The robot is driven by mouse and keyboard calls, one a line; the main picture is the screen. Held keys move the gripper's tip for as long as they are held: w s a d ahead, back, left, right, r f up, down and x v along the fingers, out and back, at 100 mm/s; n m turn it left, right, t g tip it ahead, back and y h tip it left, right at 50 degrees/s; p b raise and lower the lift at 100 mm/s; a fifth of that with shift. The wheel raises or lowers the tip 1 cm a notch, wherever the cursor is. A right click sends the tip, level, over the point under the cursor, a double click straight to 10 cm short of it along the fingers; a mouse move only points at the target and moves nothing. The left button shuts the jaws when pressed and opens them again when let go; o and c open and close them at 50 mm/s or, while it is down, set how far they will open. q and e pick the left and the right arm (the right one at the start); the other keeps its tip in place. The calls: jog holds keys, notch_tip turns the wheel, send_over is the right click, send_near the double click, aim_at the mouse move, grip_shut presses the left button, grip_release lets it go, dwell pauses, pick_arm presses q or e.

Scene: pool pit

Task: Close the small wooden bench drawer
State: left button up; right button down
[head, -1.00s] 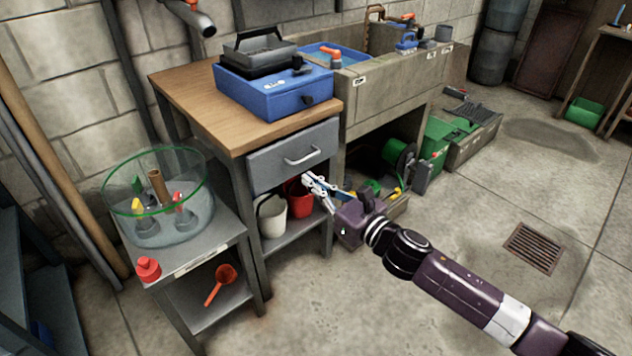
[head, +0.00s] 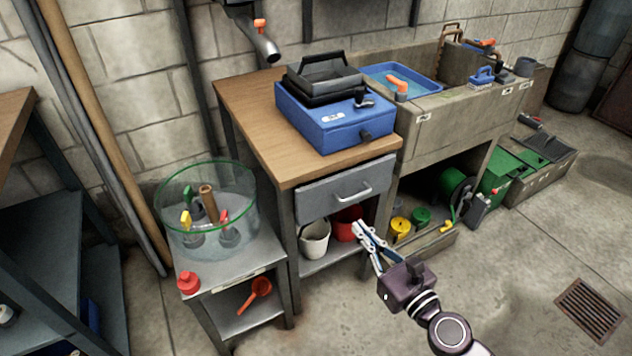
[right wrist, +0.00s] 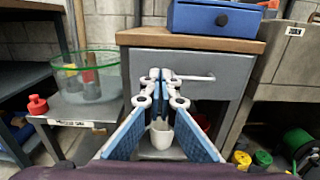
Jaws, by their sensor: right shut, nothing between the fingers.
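The small wooden bench (head: 255,105) has a wooden top on a grey metal frame. Its grey drawer (head: 325,200) with a silver bar handle (head: 353,192) sits just under the top, its front close to the frame; I cannot tell exactly how far it stands out. In the right wrist view the drawer front (right wrist: 222,94) faces me, partly hidden by the fingers. My right gripper (head: 363,230) is shut and empty, in front of the bench and below the handle in the head view. In the wrist view its fingertips (right wrist: 160,74) overlap the drawer front left of the handle. My left gripper is not in view.
A blue case (head: 325,125) stands on the bench top. White (head: 314,240) and red (head: 346,222) buckets stand on the lower shelf. A glass bowl (head: 210,235) on a side table is left; a stone sink (head: 455,118) is right. The floor in front is clear.

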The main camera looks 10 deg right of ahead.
jog(key=p, duration=0.2)
send_near(324, 185)
jog(key=x, duration=0.6)
jog(key=shift+w, duration=0.1)
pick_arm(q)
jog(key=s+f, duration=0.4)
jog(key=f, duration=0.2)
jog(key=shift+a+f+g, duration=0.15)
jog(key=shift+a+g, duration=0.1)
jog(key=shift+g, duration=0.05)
pick_arm(e)
jog(key=shift+w+a, duration=0.2)
jog(key=shift+w, duration=0.2)
